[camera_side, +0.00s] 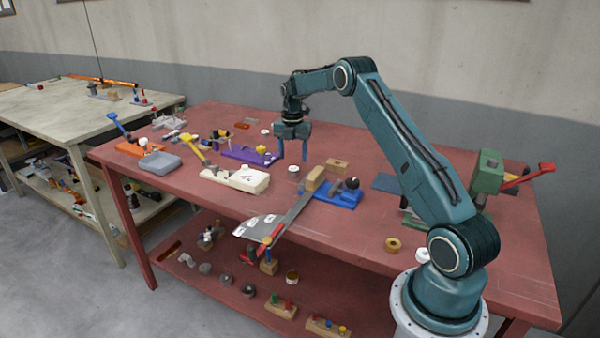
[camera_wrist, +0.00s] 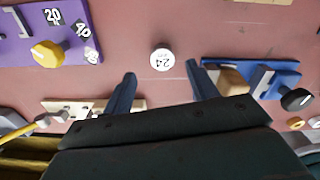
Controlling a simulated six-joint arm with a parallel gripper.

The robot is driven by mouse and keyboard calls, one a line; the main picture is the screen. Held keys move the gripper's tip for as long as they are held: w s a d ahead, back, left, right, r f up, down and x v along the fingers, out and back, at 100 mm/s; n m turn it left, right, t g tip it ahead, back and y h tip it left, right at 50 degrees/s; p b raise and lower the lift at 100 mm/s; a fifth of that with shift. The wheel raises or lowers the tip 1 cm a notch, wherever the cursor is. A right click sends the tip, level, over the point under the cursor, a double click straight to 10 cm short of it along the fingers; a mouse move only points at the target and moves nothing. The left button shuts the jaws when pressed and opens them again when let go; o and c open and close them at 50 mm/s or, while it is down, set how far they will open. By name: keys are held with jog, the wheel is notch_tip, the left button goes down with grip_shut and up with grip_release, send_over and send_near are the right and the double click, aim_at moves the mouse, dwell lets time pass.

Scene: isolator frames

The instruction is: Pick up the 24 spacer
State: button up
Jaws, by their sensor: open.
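The 24 spacer (camera_wrist: 161,60) is a small round piece with a white top marked "24", on the red table in the wrist view. What looks like the same piece (camera_side: 293,168) stands between the purple board and the blue fixture in the side view. My gripper (camera_side: 292,157) is open and points down, with its fingertips close to the spacer. In the wrist view its two blue fingers (camera_wrist: 161,72) are apart, and the spacer shows just beyond the gap between their tips. Nothing is between the fingers.
The purple board (camera_wrist: 20,48) with a yellow knob (camera_wrist: 47,54) lies left of the spacer. The blue fixture (camera_side: 343,200) with a wooden block (camera_side: 315,178) lies right. A cream block (camera_side: 245,180) with a yellow handle is nearer the front. The table around the spacer is bare.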

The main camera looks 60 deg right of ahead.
aim_at(294, 168)
jog(key=shift+f, duration=0.1)
jog(key=shift+s+f, duration=0.2)
jog(key=shift+f, duration=2.3)
jog(key=shift+c, duration=0.2)
jog(key=c, duration=1)
